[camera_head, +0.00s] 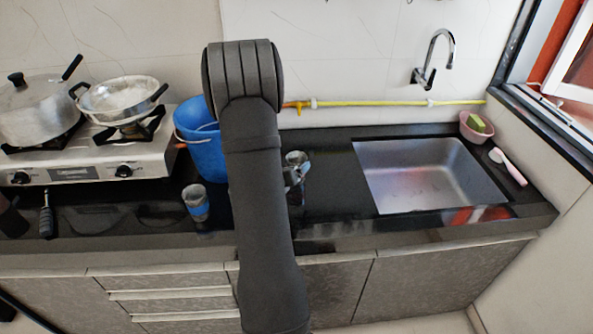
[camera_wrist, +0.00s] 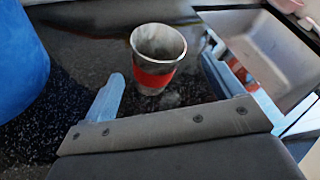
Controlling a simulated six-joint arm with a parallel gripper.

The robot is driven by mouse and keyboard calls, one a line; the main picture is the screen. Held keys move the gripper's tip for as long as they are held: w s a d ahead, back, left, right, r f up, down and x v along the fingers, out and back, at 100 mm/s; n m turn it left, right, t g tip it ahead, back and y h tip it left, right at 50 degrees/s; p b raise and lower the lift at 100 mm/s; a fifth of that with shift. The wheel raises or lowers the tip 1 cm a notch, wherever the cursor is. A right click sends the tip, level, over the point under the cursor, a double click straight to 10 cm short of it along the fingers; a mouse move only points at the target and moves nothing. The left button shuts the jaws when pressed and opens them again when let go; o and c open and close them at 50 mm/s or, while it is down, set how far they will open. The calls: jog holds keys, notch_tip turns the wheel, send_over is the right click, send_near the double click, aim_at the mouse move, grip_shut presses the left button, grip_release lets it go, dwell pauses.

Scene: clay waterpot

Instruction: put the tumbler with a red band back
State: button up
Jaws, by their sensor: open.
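The tumbler with a red band (camera_wrist: 154,78) stands upright on the dark countertop in the wrist view. It is metal-grey with an open mouth. My gripper (camera_wrist: 163,68) is open, with one finger to the left of the tumbler and one to its right. The tumbler is ahead of the gripper's palm, and no contact shows. In the head view my arm covers most of this area. A shiny metallic shape (camera_head: 297,163) shows just right of the arm, and I cannot tell whether it is the tumbler or part of my gripper.
A blue bucket (camera_head: 206,150) stands left of the arm, close to the left finger's side. A tumbler with a blue band (camera_head: 195,203) is near the counter's front. The stove (camera_head: 90,165) is at left, the sink (camera_head: 425,175) at right. A yellow hose (camera_head: 380,103) runs along the wall.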

notch_tip(320, 180, up, 3)
jog(key=d+n+t+y, duration=0.1)
jog(key=d+n, duration=0.1)
jog(key=n, duration=0.7)
jog(key=n+y, duration=0.6)
jog(key=n, duration=2.2)
send_near(296, 155)
jog(key=x, duration=0.3)
jog(key=shift+d, duration=0.2)
jog(key=shift+a+x, duration=0.15)
jog(key=shift+x, duration=1.2)
jog(key=shift+a+x, duration=0.1)
jog(key=shift+x, duration=1.3)
jog(key=c, duration=1.2)
